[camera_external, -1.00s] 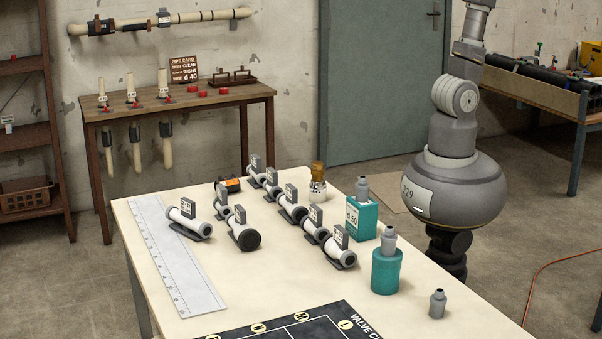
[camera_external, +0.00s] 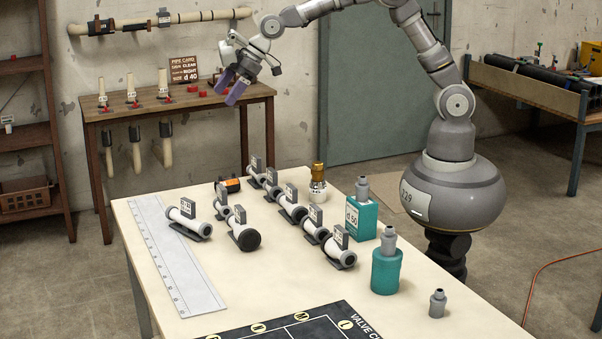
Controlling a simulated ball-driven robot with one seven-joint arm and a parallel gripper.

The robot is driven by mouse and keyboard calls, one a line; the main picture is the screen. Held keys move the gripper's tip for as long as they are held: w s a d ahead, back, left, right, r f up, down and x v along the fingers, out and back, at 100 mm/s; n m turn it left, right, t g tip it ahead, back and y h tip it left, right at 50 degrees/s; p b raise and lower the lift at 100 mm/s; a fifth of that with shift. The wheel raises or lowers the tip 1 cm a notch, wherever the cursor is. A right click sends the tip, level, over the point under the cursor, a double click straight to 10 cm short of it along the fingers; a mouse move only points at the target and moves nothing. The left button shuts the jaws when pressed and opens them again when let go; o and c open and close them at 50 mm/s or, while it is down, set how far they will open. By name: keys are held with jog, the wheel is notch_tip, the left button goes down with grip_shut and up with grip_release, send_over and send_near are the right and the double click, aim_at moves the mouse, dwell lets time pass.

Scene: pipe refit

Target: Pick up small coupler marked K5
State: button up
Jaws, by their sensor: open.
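Several white couplers with grey upright tags lie on the pale table (camera_external: 300,290). Their markings are too small to read, so I cannot tell which one is K5. One row runs from a far coupler (camera_external: 257,177) through a middle coupler (camera_external: 291,208) to a near coupler (camera_external: 340,253). A left group holds a long coupler (camera_external: 188,220), a small coupler (camera_external: 221,207) and a dark-ended coupler (camera_external: 243,234). My gripper (camera_external: 228,92) is open and empty, its purple fingers pointing down, high above the table's far side.
A teal "d 50" box (camera_external: 361,218) and a teal cylinder (camera_external: 386,272) carry grey fittings. A loose grey fitting (camera_external: 437,304) stands near the right edge. A brass-topped piece (camera_external: 318,183), a white ruler (camera_external: 178,256) and a dark valve board (camera_external: 290,325) are also there.

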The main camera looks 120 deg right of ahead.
aim_at(230, 178)
jog(key=s+d+f+g+y, duration=0.1)
jog(key=s+d+f, duration=0.25)
jog(key=f, duration=0.75)
jog(key=s+d+f+g+y, duration=0.15)
jog(key=d+f, duration=0.35)
jog(key=f, duration=0.6)
jog(key=shift+h, duration=0.35)
jog(key=b+x, duration=0.4)
jog(key=x, duration=0.4)
jog(key=shift+s+a+f, duration=0.1)
jog(key=shift+c, duration=0.3)
jog(key=c, duration=1.1)
